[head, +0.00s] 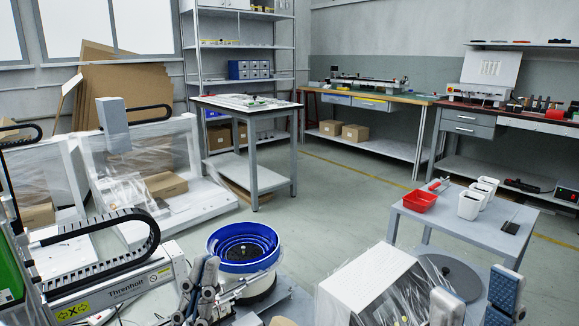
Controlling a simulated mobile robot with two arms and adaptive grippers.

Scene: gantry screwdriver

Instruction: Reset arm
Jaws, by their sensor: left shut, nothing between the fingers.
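My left gripper (201,275) is at the bottom left of centre in the head view, beside the blue bowl feeder (243,243). Its fingers are close together with nothing between them. My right gripper (476,297) is at the bottom right, in front of the grey side table. The lower parts of both arms are cut off by the bottom edge of the picture.
A plastic-draped white box (368,283) and a grey round disc (449,277) lie between and beyond my grippers. The side table (455,226) holds a red bin (420,201) and white bins. A Threnholt gantry machine (112,290) stands at left. Floor beyond the feeder is clear.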

